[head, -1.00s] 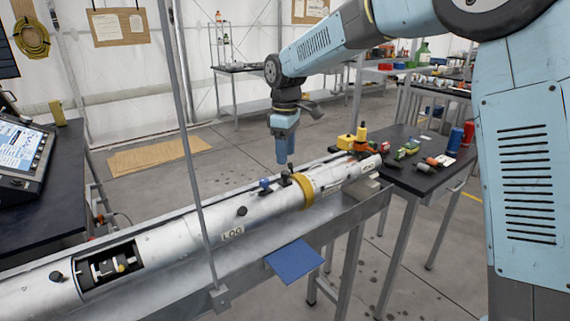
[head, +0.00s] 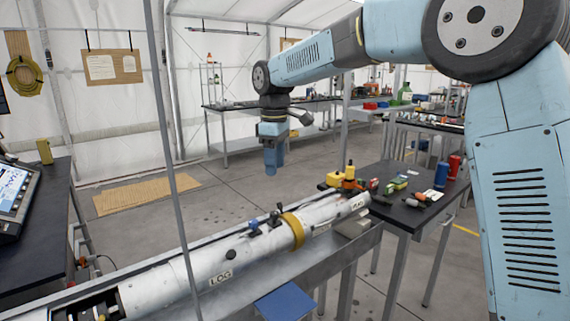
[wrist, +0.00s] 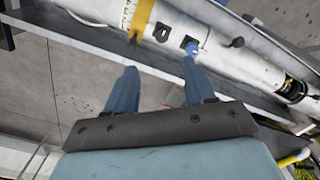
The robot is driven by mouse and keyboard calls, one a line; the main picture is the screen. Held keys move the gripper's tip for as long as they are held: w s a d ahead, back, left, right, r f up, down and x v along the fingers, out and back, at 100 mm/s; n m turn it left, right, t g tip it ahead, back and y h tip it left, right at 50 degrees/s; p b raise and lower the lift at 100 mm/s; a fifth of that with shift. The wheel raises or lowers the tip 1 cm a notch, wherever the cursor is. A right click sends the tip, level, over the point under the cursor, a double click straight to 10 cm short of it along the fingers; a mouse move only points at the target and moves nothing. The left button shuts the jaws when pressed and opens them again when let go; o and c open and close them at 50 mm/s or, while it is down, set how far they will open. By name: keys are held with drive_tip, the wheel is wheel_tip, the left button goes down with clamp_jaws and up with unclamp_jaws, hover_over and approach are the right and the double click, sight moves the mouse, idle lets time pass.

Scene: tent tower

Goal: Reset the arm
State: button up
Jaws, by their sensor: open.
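My arm reaches across the upper right of the head view, with my gripper (head: 271,168) hanging down at its end. It is above and a little behind the white cylinder (head: 205,268), apart from it. In the wrist view my gripper (wrist: 157,85) shows two blue fingers spread apart, with nothing between them. The cylinder (wrist: 222,28) with its yellow band (wrist: 142,16) lies beyond the fingertips. A small blue knob (wrist: 191,47) on it shows near the right fingertip; whether they touch cannot be told from that view alone.
The cylinder lies in a long grey metal trough (head: 335,248). A black table (head: 425,215) with small coloured parts stands at the right. A thin upright pole (head: 172,150) stands in front at the left. A tablet (head: 12,200) sits on a left bench. Open floor lies behind the trough.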

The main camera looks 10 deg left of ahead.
drive_tip(key=s+d+r+m+t, duration=0.25)
drive_tip(key=s+d+m, duration=0.2)
drive_tip(key=d, duration=0.85)
drive_tip(key=s+d+r+m+t, duration=0.1)
drive_tip(key=s+d+r+m, duration=0.4)
drive_tip(key=d, duration=0.7)
drive_tip(key=s+d+f+m+t, duration=0.1)
drive_tip(key=s+d+f+m, duration=0.2)
drive_tip(key=s+d, duration=0.4)
drive_tip(key=s+d+f+m+t, duration=0.1)
drive_tip(key=s+d+f+m, duration=0.3)
drive_tip(key=s+d+f, duration=0.2)
drive_tip(key=shift+s+d, duration=0.95)
drive_tip(key=shift+s, duration=0.9)
